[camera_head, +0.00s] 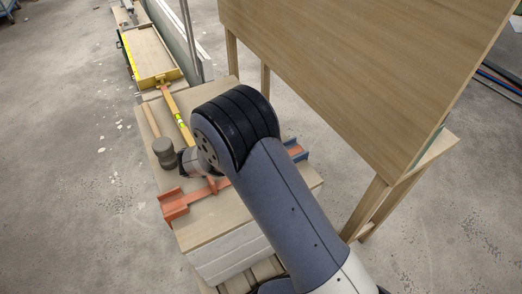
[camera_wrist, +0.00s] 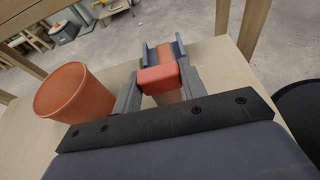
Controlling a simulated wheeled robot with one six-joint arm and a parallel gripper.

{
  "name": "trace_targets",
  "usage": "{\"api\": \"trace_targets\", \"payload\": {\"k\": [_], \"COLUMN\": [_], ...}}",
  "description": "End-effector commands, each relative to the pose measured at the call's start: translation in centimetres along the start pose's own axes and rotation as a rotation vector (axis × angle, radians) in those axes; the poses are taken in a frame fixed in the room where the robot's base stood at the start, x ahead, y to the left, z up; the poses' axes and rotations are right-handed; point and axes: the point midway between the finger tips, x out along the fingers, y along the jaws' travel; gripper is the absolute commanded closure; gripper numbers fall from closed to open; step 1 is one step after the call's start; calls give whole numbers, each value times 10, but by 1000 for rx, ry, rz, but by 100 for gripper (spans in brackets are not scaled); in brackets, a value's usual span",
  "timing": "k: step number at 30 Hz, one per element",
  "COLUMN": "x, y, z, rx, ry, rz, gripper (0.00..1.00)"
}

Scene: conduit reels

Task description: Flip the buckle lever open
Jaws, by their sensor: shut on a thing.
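In the wrist view my gripper (camera_wrist: 161,82) has its two grey fingers on either side of the red-orange block-like end of the lever (camera_wrist: 158,75), shut on it. Beyond it, a blue-grey channel-shaped bracket (camera_wrist: 150,54) rises around an orange part of the buckle. In the head view an orange-red bracket with a bar (camera_head: 174,204) lies on the wooden bench top, and a blue-grey end piece (camera_head: 297,152) shows at the right. My arm covers the middle of this assembly and my fingertips there. The lever's angle is hard to tell.
An orange tapered cup (camera_wrist: 72,98) stands left of my fingers in the wrist view. In the head view a grey-headed mallet (camera_head: 163,147) and a yellow level (camera_head: 179,119) lie on the bench (camera_head: 225,220). A large wooden panel (camera_head: 360,70) stands close on the right.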

Motion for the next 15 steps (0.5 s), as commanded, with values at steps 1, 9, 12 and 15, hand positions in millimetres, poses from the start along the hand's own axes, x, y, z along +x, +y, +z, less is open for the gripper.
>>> {"api": "trace_targets", "payload": {"k": [1,9,12,15], "x": [0,0,0,0], "y": [0,0,0,0], "z": [-1,-1,-1,-1], "rx": [0,-1,-2,-2], "ry": [-4,-8,-8,-8], "rz": [1,0,0,0], "gripper": [100,100,100,54]}}
